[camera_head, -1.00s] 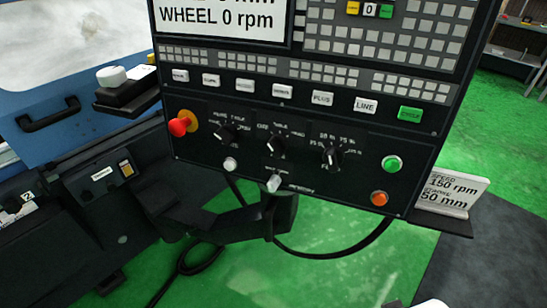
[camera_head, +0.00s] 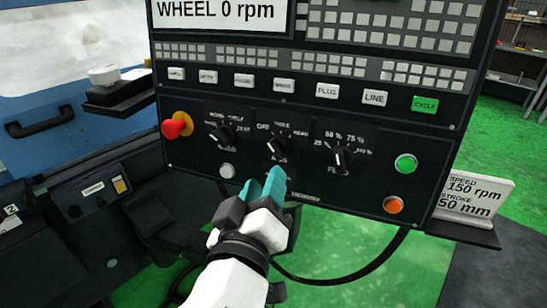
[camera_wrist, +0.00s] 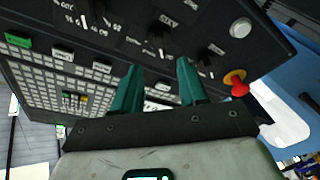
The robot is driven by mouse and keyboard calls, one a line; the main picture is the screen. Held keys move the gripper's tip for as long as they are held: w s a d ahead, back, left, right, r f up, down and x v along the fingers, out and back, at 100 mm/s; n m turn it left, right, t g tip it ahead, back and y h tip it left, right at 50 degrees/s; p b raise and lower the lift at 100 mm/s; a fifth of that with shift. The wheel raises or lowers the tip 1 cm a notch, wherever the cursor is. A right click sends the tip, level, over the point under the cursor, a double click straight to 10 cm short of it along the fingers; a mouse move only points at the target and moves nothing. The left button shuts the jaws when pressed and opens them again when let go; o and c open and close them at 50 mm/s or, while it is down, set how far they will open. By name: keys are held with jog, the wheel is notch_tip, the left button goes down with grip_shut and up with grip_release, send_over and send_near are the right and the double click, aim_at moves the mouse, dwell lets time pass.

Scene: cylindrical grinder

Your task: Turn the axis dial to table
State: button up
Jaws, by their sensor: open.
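The axis dial (camera_head: 277,146) is the black middle knob of three on the dark control panel (camera_head: 210,165), with OFF, TABLE and HEAD lettering around it. I cannot read its pointer setting surely. My gripper (camera_head: 262,186), with teal fingers, is open, just below the dial and apart from it in the head view. It covers part of the panel's lower edge. In the wrist view the fingers (camera_wrist: 158,78) are spread with nothing between them, and the panel shows inverted with the middle dial (camera_wrist: 158,44) beyond the gap.
A mode dial (camera_head: 221,134) and a percent dial (camera_head: 341,157) flank the axis dial. A red emergency stop (camera_head: 173,127) is at left. Green (camera_head: 405,163) and orange (camera_head: 393,204) buttons are at right. A sign (camera_head: 472,195) stands on a ledge beside the panel.

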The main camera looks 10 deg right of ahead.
aim_at(275, 154)
jog(key=p+x, duration=0.1)
jog(key=x, duration=0.7)
jog(key=shift+c, duration=0.4)
grip_shut()
